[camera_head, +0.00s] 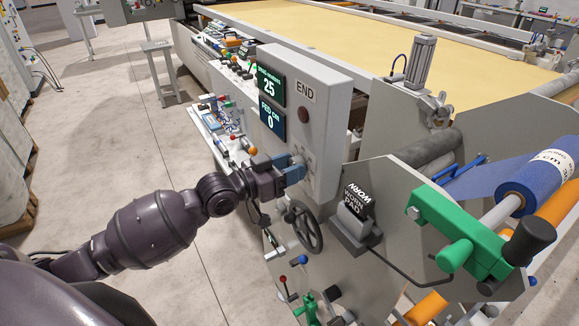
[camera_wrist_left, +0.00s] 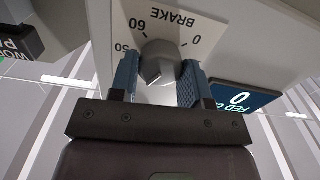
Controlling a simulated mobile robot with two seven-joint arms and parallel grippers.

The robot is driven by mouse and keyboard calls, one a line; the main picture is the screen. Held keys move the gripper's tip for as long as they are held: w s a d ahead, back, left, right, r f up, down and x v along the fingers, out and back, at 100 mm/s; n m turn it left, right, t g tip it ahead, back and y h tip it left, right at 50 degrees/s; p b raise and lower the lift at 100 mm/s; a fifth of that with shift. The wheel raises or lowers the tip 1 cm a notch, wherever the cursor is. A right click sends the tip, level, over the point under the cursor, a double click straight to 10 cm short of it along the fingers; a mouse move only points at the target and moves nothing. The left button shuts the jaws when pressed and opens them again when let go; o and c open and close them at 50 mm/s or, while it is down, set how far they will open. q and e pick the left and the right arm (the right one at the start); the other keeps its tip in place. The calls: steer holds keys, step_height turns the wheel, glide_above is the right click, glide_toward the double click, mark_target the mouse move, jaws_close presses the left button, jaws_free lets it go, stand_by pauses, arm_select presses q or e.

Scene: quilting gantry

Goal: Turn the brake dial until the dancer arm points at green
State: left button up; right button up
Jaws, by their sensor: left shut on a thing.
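My left gripper (camera_head: 293,168) reaches the lower part of the grey control box (camera_head: 334,112). In the left wrist view its blue fingers (camera_wrist_left: 160,79) stand on either side of the dial, shut on it. In the head view the dial is hidden behind the fingers. I cannot make out for sure the dancer arm or its green mark. My right gripper is not in view.
The box carries displays reading 25 (camera_head: 270,87) and 0 (camera_head: 272,121) and a dark red button (camera_head: 332,114). A black handwheel (camera_head: 304,228), a WORN PAD holder (camera_head: 354,222) and a green bracket (camera_head: 458,228) are close by. Open floor (camera_head: 150,140) lies left.

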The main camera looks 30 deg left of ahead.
arm_select(q)
steer(key=o, duration=0.9)
steer(key=shift+o, duration=0.2)
steer(key=b+v, duration=0.1)
steer(key=v, duration=0.9)
steer(key=shift+s+a, duration=0.2)
steer(key=shift+s, duration=0.15)
steer(key=shift+f, duration=0.1)
